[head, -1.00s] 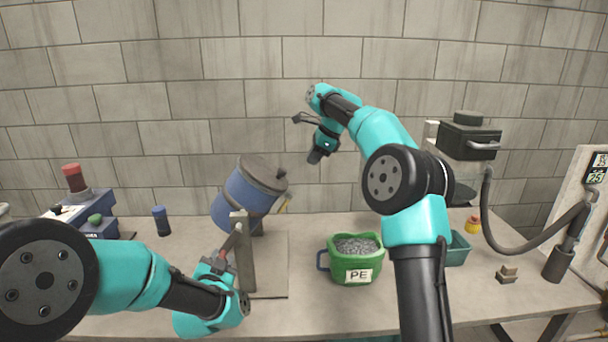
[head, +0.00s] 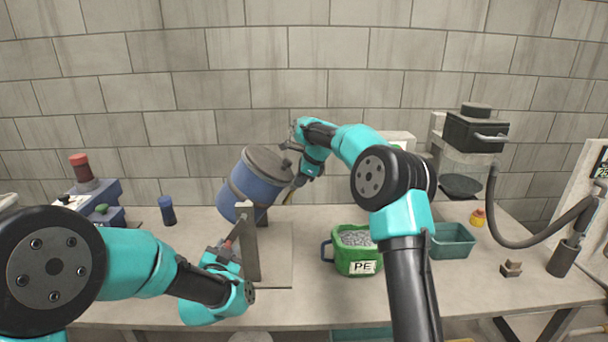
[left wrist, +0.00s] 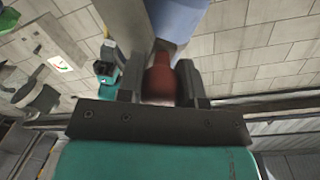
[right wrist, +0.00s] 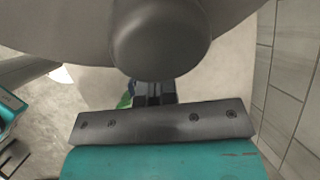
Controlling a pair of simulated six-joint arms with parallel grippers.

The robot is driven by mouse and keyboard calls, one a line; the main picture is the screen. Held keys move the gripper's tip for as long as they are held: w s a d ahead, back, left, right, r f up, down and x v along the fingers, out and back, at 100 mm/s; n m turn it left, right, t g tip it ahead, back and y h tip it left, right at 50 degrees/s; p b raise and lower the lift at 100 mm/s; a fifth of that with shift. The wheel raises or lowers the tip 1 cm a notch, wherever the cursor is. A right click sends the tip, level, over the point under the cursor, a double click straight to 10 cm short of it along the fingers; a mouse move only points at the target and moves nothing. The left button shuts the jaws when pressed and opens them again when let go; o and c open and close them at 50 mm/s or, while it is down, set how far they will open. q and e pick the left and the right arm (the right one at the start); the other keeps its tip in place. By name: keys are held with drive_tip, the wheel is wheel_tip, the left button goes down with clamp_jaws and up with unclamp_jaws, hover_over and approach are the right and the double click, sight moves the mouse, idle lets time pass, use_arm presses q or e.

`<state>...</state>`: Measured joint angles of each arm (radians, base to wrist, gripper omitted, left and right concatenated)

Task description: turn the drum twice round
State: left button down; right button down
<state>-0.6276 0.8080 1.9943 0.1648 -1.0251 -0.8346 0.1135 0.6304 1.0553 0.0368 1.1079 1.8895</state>
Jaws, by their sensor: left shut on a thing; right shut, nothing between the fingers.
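The blue drum (head: 256,186) with a grey lid sits tilted on a grey stand (head: 249,245) at the left middle of the bench. My left gripper (left wrist: 160,82) is shut on a red-brown crank handle (left wrist: 159,77) at the stand's near side; the drum shows pale blue behind it. In the head view the left gripper (head: 228,252) is low beside the stand. My right gripper (head: 292,145) is shut and empty by the drum's lid. In the right wrist view a dark rounded knob (right wrist: 160,40) fills the top, close above the shut fingers; I cannot tell if they touch.
A green PE tub (head: 353,250) of grey pellets stands right of the drum, with a teal tray (head: 452,241) beyond it. A dark hopper machine (head: 474,135) and hose stand at right. A blue bottle (head: 167,210) stands at left.

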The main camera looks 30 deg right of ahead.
drive_tip(key=shift+f, duration=0.1)
use_arm(q)
drive_tip(key=shift+s, duration=0.1)
use_arm(e)
drive_tip(key=shift+w+a+f, duration=0.1)
drive_tip(key=shift+a+f, duration=0.1)
drive_tip(key=shift+f, duration=0.65)
use_arm(q)
drive_tip(key=c, duration=0.8)
unclamp_jaws()
drive_tip(key=shift+d+f, duration=0.1)
drive_tip(key=shift+d, duration=0.05)
drive_tip(key=shift+s+a, duration=0.25)
drive_tip(key=v, duration=1.1)
drive_tip(key=shift+s, duration=0.2)
use_arm(e)
drive_tip(key=shift+r, duration=0.1)
